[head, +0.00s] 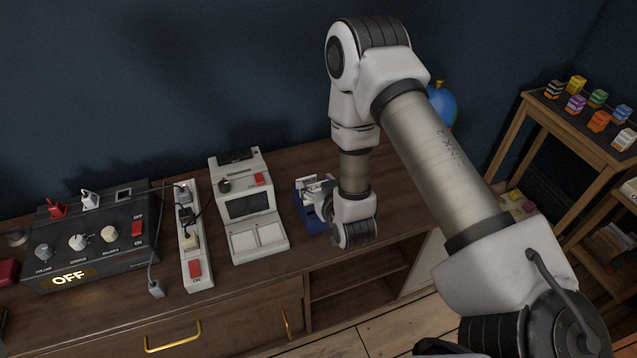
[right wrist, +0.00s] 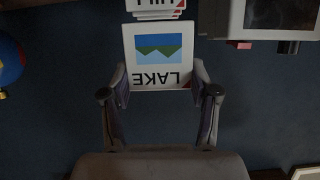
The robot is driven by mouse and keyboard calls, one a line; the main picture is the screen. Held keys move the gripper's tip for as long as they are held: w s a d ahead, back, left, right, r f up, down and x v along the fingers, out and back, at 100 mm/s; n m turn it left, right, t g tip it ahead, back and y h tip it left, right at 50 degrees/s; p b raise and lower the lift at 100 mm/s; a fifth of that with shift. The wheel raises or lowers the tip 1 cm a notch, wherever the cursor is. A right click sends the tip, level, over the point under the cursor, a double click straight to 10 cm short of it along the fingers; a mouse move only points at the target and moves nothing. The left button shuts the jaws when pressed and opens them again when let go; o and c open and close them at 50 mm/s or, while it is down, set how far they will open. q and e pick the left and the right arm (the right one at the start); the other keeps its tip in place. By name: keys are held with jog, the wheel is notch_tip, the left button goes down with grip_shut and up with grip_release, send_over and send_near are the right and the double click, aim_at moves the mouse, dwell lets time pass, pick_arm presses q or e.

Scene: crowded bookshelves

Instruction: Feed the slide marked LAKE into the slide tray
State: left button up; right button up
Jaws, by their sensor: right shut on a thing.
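The LAKE slide (right wrist: 158,50) is a white square with a blue and green picture, upside down in the right wrist view. My right gripper (right wrist: 160,80) is shut on its side edges. Several more white slides (right wrist: 156,14) show just beyond it, the front one's lettering partly cut off. In the head view my right gripper (head: 326,190) is at the blue slide holder (head: 308,207), largely hidden by my wrist. A white slide machine (head: 245,205) with a dark screen stands left of it; I cannot tell which part is the slide tray. My left gripper is out of view.
A power strip (head: 193,240) and a black control box (head: 95,240) reading OFF stand further left on the wooden cabinet (head: 225,300). A blue globe (head: 441,103) is behind my arm. A side table (head: 560,115) with small coloured boxes is at right.

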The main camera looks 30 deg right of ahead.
notch_tip(320, 180, down, 3)
jog(key=shift+s+d+f+b, duration=0.1)
jog(key=shift+s+d+b, duration=0.05)
jog(key=shift+b, duration=0.8)
jog(key=shift+f, duration=0.15)
dwell(0.4)
jog(key=shift+f+b, duration=1.45)
jog(key=shift+f, duration=0.45)
jog(key=o, duration=0.8)
jog(key=v, duration=0.7)
jog(key=shift+s, duration=0.2)
